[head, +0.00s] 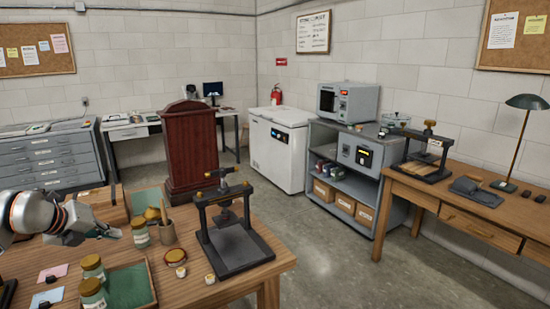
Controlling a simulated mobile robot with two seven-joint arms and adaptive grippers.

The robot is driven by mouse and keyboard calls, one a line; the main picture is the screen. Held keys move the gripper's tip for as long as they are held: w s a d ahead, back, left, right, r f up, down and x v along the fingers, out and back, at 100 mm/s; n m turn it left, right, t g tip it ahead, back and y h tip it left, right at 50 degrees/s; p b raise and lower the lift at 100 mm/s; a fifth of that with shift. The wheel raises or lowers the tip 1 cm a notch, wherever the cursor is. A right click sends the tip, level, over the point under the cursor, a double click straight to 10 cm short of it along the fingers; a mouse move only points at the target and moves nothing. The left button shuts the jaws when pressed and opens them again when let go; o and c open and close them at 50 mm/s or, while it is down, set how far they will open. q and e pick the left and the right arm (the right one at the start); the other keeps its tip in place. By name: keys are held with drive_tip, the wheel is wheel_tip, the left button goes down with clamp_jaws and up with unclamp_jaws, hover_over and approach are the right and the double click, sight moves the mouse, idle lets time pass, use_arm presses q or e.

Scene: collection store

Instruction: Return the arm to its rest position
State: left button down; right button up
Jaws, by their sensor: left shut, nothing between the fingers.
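My left gripper (112,233) reaches in from the left in the head view, above the wooden table (215,292). Its fingers are closed with nothing between them. My left arm comes in from the left edge. My right gripper does not show.
A black press (236,245) stands at the table's right end. A dark red wooden cabinet (190,150) stands behind. Floor is clear between this table and the right desk (450,210).

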use_arm(q)
drive_tip(key=s+d+f+h, duration=0.1)
drive_tip(key=d+f+h, duration=0.1)
drive_tip(key=d, duration=0.3)
drive_tip(key=s+d+f+h, duration=0.2)
drive_tip(key=d+f, duration=0.1)
drive_tip(key=d, duration=0.3)
drive_tip(key=s+d+f+g+h, duration=0.1)
drive_tip(key=d+f+h, duration=0.1)
drive_tip(key=d, duration=0.4)
drive_tip(key=shift+s+d+f+m, duration=0.1)
drive_tip(key=shift+s+f+m, duration=0.05)
drive_tip(key=shift+f+m, duration=0.2)
drive_tip(key=s+d+f+n+t+h, duration=0.2)
drive_tip(key=s+d+n+t+h, duration=0.3)
drive_tip(key=s+d, duration=0.45)
drive_tip(key=s+a+f+n+g+y, duration=0.1)
drive_tip(key=s+f+n+y, duration=0.4)
drive_tip(key=s+f+n, duration=0.5)
drive_tip(key=s+a+f+n+g+y, duration=0.1)
drive_tip(key=s+f+n+y, duration=0.4)
drive_tip(key=s+f+n, duration=0.5)
wheel_tip(320, 180, down, 5)
drive_tip(key=shift+r+n+y, duration=0.15)
drive_tip(key=shift+n+y, duration=0.25)
drive_tip(key=shift+n, duration=0.45)
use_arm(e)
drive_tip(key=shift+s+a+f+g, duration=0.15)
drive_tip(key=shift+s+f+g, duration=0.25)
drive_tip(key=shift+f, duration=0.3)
